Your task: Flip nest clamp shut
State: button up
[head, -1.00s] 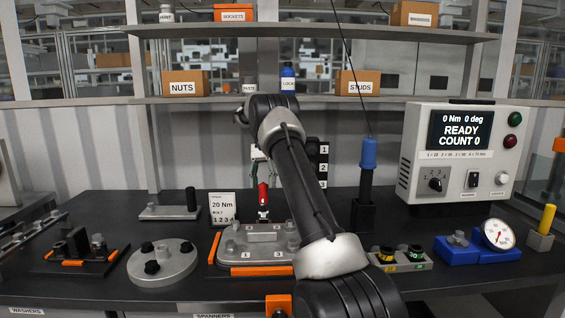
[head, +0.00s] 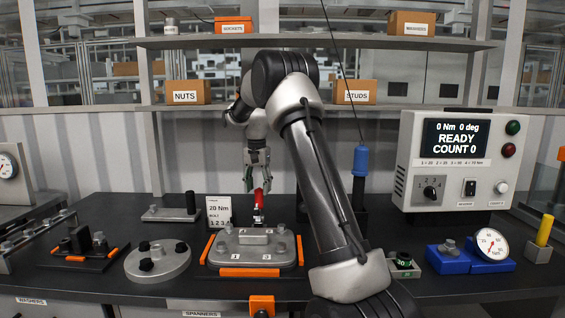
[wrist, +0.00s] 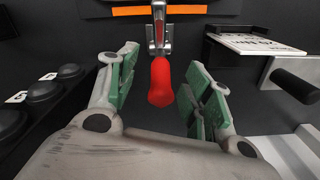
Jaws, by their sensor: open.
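The nest clamp (head: 258,205) has a red handle that stands upright behind the grey plate nest (head: 254,249) with orange edging. In the wrist view the red clamp handle (wrist: 161,83) points toward my gripper from a metal lever. My gripper (head: 258,180) is open above the handle in the head view. In the wrist view its green-padded fingers (wrist: 160,75) stand on both sides of the handle, with gaps on each side. I cannot tell how far the handle reaches between the pads.
A torque card (head: 219,211) stands left of the clamp, and a plate with a black post (head: 174,212) lies beyond it. A round grey fixture (head: 158,262) is at front left. A blue-topped tool (head: 360,165) stands behind my arm. The control box (head: 457,160) is at right.

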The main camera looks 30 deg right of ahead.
notch_tip(320, 180, up, 6)
jog(key=s+a+r+n, duration=0.2)
jog(key=s+r, duration=0.1)
jog(key=s, duration=0.4)
jog(key=s+a+r+n+t, duration=0.1)
jog(key=s+a+r+n, duration=0.1)
jog(key=s, duration=0.6)
jog(key=s+a+r+n+t, duration=0.1)
jog(key=s+a+r+n, duration=0.1)
jog(key=s, duration=0.6)
jog(key=shift+s+a+r, duration=0.15)
jog(key=shift+a+r, duration=0.55)
jog(key=shift+r, duration=0.25)
